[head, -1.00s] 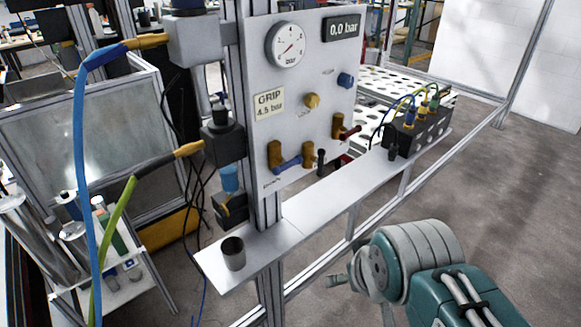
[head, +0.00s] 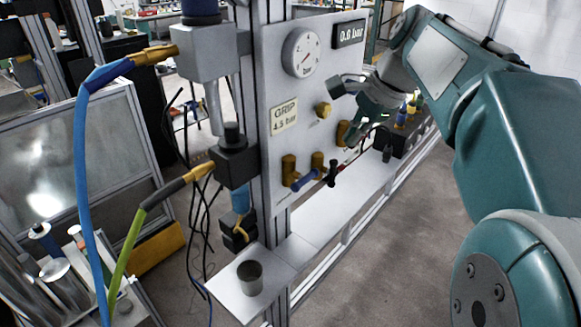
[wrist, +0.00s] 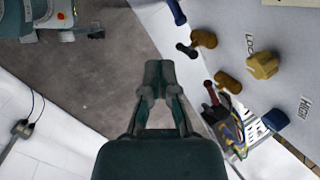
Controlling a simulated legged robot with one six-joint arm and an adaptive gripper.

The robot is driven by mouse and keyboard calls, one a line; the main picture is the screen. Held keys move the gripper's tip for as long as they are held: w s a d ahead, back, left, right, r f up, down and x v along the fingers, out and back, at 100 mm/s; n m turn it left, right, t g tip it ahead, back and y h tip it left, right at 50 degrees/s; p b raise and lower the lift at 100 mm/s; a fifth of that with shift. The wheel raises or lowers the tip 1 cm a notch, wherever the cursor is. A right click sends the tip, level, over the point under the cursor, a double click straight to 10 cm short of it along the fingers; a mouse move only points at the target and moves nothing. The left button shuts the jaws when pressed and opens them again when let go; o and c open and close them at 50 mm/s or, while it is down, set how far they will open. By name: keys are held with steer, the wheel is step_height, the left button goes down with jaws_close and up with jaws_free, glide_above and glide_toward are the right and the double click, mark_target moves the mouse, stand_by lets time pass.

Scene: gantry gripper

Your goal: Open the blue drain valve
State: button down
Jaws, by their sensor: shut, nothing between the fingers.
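The blue drain valve handle (head: 305,180) is a short blue lever low on the grey panel (head: 277,80). It runs rightward, roughly level, from the left brass valve body (head: 289,168). In the wrist view only part of the blue handle (wrist: 176,12) shows at the top edge. My gripper (head: 336,85) is in front of the panel, above and right of the blue lever and apart from it. In the wrist view my gripper's fingertips (wrist: 160,73) are together with nothing between them, over the floor and left of the valves.
A black handle (head: 332,173) is close right of the blue one. A red handle (wrist: 211,92) and yellow knob (wrist: 262,65) are nearby. Below is a shelf (head: 325,215) with a grey cup (head: 250,278) at its left end. Blue and green hoses hang at left.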

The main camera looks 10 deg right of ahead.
mark_target(304, 179)
steer(key=w+a+f, duration=0.2)
steer(key=a+f, duration=0.5)
steer(key=f, duration=0.3)
steer(key=shift+w+f, duration=0.4)
